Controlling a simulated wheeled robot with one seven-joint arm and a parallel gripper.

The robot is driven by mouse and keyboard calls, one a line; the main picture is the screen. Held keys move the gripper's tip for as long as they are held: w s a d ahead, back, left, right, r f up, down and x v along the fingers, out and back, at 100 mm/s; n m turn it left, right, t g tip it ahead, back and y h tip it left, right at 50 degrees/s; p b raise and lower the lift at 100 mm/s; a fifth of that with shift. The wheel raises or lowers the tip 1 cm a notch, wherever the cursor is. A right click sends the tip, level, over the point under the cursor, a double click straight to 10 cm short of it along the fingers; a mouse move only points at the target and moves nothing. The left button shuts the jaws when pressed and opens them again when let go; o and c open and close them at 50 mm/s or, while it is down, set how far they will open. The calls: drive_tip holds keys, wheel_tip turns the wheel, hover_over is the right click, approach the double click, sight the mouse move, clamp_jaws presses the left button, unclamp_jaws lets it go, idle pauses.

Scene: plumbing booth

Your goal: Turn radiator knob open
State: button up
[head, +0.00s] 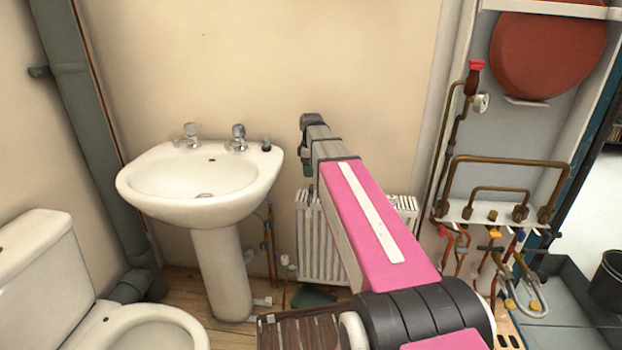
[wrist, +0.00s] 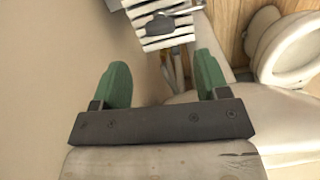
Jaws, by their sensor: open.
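The white ribbed radiator (head: 318,240) stands low against the back wall, partly hidden behind my arm. My gripper (head: 308,165) hangs in front of the wall, above the radiator and right of the sink. In the wrist view my gripper (wrist: 163,75) has its two green fingers wide apart, with nothing between them. White slats, likely the radiator (wrist: 150,12), show beyond the fingers, with a dark grey rounded thing in front that I cannot identify.
A white pedestal sink (head: 165,205) stands left of my gripper, and the toilet (head: 45,260) is farther left. Copper pipes and valves (head: 490,215) fill the panel at right. A black bin (head: 610,280) stands at the right edge. Wooden floor shows beneath the sink.

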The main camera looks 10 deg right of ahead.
drive_tip(key=shift+r, duration=1.35)
